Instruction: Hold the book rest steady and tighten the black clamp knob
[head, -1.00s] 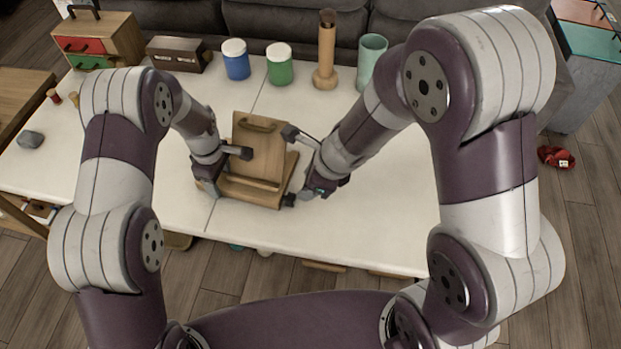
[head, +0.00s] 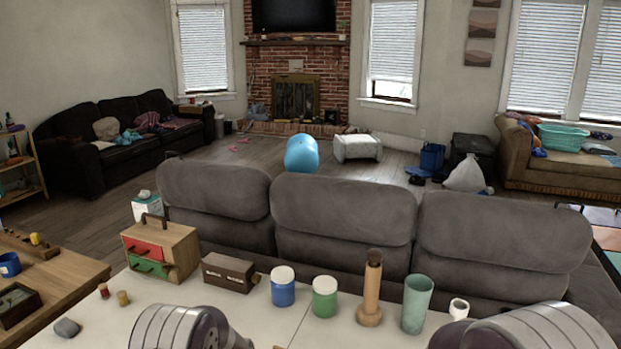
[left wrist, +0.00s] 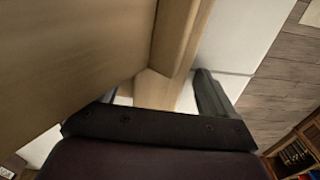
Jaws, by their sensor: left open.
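The wooden book rest (left wrist: 70,50) fills the left and upper middle of the left wrist view, very close to the camera. My left gripper (left wrist: 158,88) is open there, with a wooden edge of the rest between its dark fingers. The right finger stands apart from the wood; the left finger is partly hidden by the rest, so contact cannot be told. The head view is now tilted up and shows neither the book rest nor either gripper. The black clamp knob is not visible. My right gripper is out of view.
On the white table (head: 110,330) stand a drawer box (head: 160,250), a dark wooden box (head: 228,272), a blue jar (head: 283,290), a green jar (head: 324,300), a wooden cylinder on a base (head: 371,290) and a mint cup (head: 416,305). A grey sofa (head: 345,230) is behind.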

